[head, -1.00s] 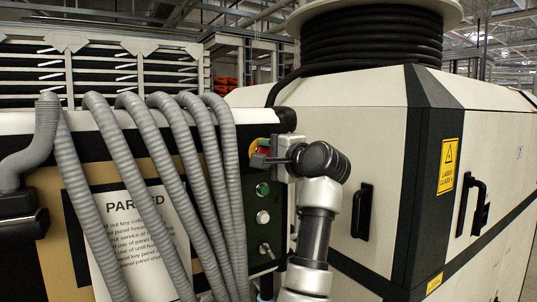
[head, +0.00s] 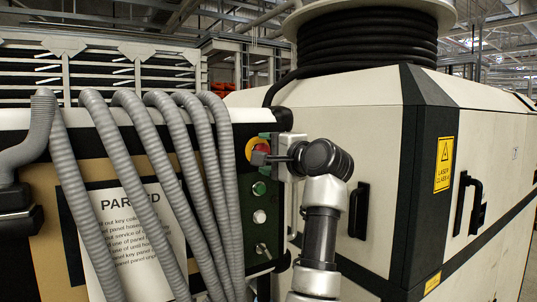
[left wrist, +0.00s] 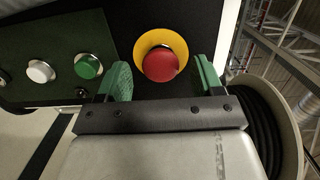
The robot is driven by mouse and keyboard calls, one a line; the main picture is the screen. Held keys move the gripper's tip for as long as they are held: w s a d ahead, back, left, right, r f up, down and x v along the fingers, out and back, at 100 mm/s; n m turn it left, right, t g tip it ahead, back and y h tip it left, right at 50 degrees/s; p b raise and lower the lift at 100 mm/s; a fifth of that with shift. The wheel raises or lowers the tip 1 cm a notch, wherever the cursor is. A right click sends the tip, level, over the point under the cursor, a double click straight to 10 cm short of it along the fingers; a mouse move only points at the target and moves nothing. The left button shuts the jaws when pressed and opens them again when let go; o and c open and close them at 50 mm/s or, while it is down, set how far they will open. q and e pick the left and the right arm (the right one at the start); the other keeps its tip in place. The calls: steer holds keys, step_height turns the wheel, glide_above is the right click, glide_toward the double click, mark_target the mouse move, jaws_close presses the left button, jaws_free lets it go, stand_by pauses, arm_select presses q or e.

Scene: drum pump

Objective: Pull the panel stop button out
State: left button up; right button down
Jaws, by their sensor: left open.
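The red stop button (left wrist: 160,64) with its yellow collar (left wrist: 150,40) sits on the dark green panel. In the head view the stop button (head: 260,145) is partly hidden by my left gripper (head: 266,150). In the left wrist view my left gripper (left wrist: 163,78) is open, with one green-padded finger on each side of the button. Gaps show between the pads and the button's red head. Whether the pads reach past its front face is hard to tell. My right gripper is in neither view.
Below the stop button are a green button (head: 259,188), a white button (head: 259,216) and a toggle switch (head: 263,249). Grey ribbed hoses (head: 190,165) hang just left of the panel. A white cabinet (head: 378,130) with a black cable reel (head: 368,38) stands to the right.

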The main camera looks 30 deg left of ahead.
arm_select(q)
steer(key=b+v, duration=0.5)
steer(key=v, duration=0.5)
steer(key=shift+d, duration=0.4)
steer(key=shift+s, duration=0.1)
